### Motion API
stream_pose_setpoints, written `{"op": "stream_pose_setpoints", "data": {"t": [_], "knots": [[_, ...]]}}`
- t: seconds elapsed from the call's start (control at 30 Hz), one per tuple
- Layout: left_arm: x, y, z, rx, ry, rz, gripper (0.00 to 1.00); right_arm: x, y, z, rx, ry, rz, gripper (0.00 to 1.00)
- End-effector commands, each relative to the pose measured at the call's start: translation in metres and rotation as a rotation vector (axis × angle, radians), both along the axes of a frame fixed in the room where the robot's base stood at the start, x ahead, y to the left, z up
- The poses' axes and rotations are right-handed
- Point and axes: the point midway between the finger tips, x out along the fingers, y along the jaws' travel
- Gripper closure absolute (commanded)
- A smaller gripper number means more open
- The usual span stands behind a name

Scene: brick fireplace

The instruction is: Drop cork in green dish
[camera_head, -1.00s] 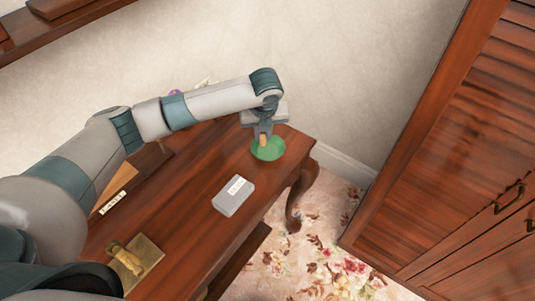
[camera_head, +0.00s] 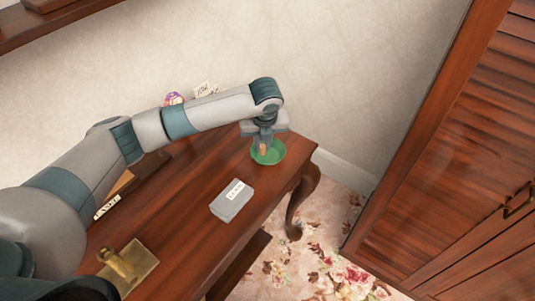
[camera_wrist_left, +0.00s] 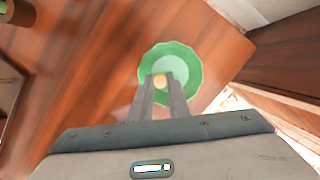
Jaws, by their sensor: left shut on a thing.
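The green dish (camera_head: 276,154) sits on the wooden table near its far right corner. It also shows in the left wrist view (camera_wrist_left: 189,58), directly beyond the fingertips. My left gripper (camera_head: 263,145) points down over the dish and is shut on the small tan cork (camera_head: 262,149). In the left wrist view the cork (camera_wrist_left: 159,80) shows between the two fingertips (camera_wrist_left: 160,84), with the dish's pale green inside behind it. I cannot tell whether the cork touches the dish. My right gripper is not in view.
A grey box with a white label (camera_head: 231,201) lies on the table (camera_head: 200,180) in front of the dish. A brass object (camera_head: 126,265) stands near the table's left end. A wooden louvred cabinet (camera_head: 460,150) is at the right, across a floral carpet.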

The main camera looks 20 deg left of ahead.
Motion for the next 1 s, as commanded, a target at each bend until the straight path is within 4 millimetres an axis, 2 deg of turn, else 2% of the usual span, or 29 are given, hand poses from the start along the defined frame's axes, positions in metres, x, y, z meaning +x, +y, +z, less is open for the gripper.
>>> {"op": "stream_pose_setpoints", "data": {"t": [0.07,0.1,0.17,0.47,0.67,0.87,1.0], "knots": [[0.0,0.0,0.0,0.0,0.0,0.0,1.0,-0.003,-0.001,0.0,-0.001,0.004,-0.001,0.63],[0.0,0.0,0.0,0.0,0.0,0.0,0.75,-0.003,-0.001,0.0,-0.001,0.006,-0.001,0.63],[0.0,0.0,0.0,0.0,0.0,0.0,0.63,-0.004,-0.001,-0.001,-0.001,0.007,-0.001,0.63],[0.0,0.0,0.0,0.0,0.0,0.0,0.63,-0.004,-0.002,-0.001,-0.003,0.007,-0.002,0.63],[-0.001,-0.001,0.008,-0.002,-0.002,0.0,0.63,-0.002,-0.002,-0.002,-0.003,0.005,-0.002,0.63],[-0.007,-0.004,0.03,0.0,-0.003,-0.002,0.63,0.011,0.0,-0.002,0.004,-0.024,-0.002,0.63],[-0.013,-0.007,0.054,-0.001,-0.004,-0.003,0.63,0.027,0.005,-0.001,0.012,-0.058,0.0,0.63]]}}
